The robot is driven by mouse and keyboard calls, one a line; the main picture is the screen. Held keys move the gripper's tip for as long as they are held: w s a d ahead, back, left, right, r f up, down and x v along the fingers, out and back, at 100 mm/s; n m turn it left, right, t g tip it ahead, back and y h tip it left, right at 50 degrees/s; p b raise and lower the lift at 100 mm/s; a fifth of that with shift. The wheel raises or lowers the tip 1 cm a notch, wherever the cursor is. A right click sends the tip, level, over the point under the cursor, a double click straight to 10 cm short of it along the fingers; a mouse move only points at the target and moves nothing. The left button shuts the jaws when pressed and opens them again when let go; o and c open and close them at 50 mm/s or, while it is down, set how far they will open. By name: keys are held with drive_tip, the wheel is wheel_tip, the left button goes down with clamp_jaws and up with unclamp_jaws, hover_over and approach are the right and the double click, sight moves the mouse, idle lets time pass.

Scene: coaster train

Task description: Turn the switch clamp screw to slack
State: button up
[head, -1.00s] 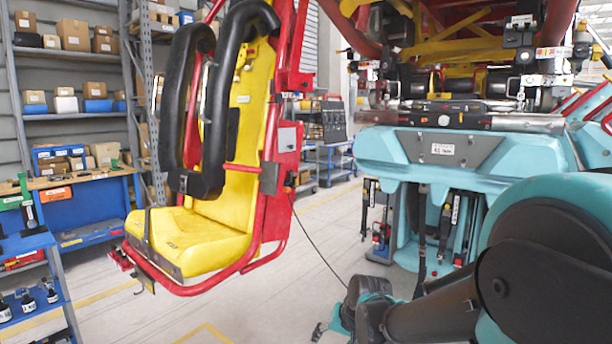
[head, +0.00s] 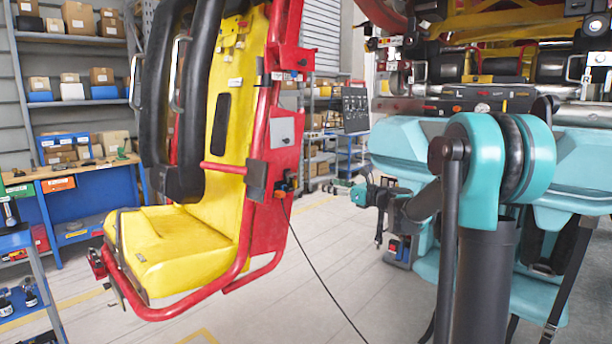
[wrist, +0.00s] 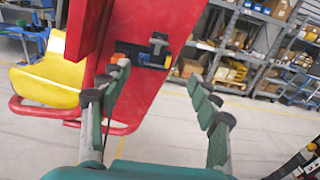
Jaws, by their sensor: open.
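The switch (head: 284,186) is a small black and orange unit on the lower side of the red seat frame in the head view, with a black cable hanging from it. In the wrist view the switch assembly (wrist: 140,58) shows black on the red panel, with an orange part beside it and a small metallic piece at its right end. I cannot make out the clamp screw clearly. My gripper (wrist: 163,80) is open and empty, its green fingers spread wide, with the left finger overlapping the view of the orange part. In the head view my gripper (head: 362,192) is right of the switch, apart from it.
The yellow seat (head: 180,245) with black restraints hangs in its red frame (head: 275,140). Shelves (head: 70,105) and a workbench (head: 75,172) line the left. Light floor is open between seat and car.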

sight(293, 175)
drive_tip(key=x, duration=1.7)
drive_tip(key=shift+a, duration=0.1)
drive_tip(key=c, duration=1.2)
drive_tip(key=shift+o, duration=0.2)
